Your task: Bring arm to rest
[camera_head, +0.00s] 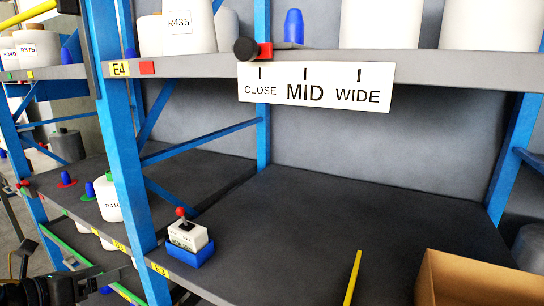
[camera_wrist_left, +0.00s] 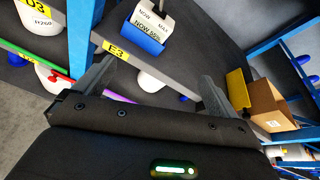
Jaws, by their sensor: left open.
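My left gripper (camera_wrist_left: 157,72) is open in the left wrist view. Its two dark fingers stand wide apart with nothing held between them. Past the fingers is the shelf edge with the yellow E3 label (camera_wrist_left: 116,50). In the head view, dark parts of my left arm and gripper (camera_head: 40,284) show at the bottom left corner, in front of the rack; the fingers are hard to make out there. My right gripper is not in view.
A blue rack post (camera_head: 128,170) stands near the left arm. A joystick box (camera_head: 188,240) sits at the shelf corner. An open cardboard box (camera_head: 470,280) and a yellow strip (camera_head: 353,278) are at right. White bobbins (camera_head: 112,200) stand at left. The middle shelf is mostly bare.

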